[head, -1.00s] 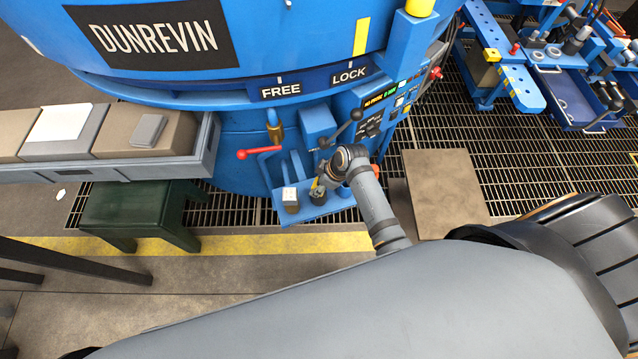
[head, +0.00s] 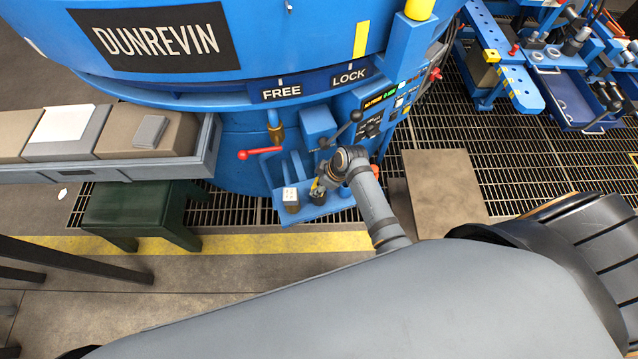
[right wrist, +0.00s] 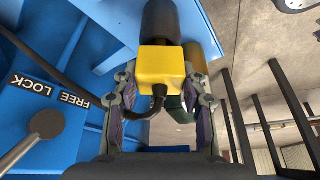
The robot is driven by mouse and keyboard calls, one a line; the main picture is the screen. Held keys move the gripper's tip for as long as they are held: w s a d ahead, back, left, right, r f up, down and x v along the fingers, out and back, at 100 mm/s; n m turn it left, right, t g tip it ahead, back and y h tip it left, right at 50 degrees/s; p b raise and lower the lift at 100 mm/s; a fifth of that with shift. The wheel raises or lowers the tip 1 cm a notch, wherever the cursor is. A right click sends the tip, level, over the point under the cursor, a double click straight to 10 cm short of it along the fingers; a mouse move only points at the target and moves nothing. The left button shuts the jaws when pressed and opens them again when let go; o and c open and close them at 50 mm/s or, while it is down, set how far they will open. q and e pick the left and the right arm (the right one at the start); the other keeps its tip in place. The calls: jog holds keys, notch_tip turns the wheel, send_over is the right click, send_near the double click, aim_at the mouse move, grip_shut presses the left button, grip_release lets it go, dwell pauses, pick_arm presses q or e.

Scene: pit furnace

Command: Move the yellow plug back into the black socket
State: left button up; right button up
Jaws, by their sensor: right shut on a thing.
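The yellow plug (right wrist: 163,67) is between the fingers of my right gripper (right wrist: 160,80) in the right wrist view, with a black cable bending from it. The gripper is shut on it. The black socket (right wrist: 172,20) is the dark cylinder directly beyond the plug; they look in line and close together, but I cannot tell whether the plug is seated. In the head view my right gripper (head: 321,184) is at the low blue shelf, just above the small black socket (head: 319,198), and mostly covers the plug. My left gripper is not in view.
A white-topped block (head: 290,197) stands left of the socket on the blue shelf (head: 335,206). A red-ended lever (head: 258,153) and a black-knobbed lever (head: 350,121) are close above. A green stool (head: 125,207) stands at left. The floor in front is open.

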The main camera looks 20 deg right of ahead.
jog(key=shift+r+p, duration=0.1)
jog(key=shift+p, duration=0.25)
jog(key=shift+f+b, duration=0.35)
jog(key=shift+f, duration=0.25)
jog(key=o, duration=0.9)
jog(key=shift+p+v, duration=0.75)
jog(key=shift+p, duration=0.2)
jog(key=p+v, duration=0.9)
jog(key=p, duration=0.2)
jog(key=shift+s+d+r, duration=0.1)
jog(key=shift+d+r, duration=0.05)
jog(key=shift+r, duration=0.05)
